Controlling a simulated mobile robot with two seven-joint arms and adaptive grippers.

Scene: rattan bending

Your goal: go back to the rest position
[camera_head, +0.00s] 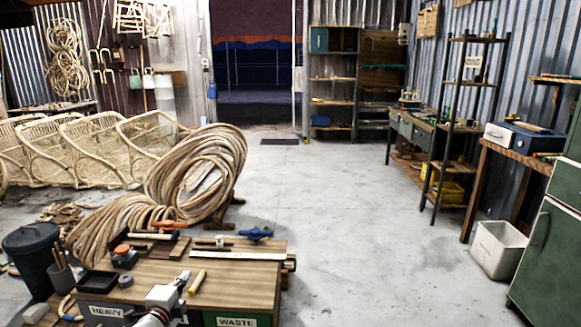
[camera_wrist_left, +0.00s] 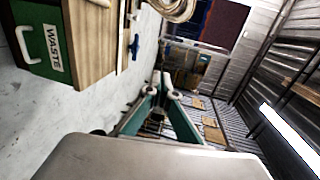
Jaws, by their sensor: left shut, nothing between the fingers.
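My left gripper (camera_head: 182,279) shows at the bottom of the head view, in front of the low wooden workbench (camera_head: 237,278). In the left wrist view its green fingers (camera_wrist_left: 161,78) come together at the tips, with nothing held. The fingers point away from the bench toward the back of the room. My right gripper is in neither view.
The concrete floor (camera_head: 350,230) to the right is clear.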

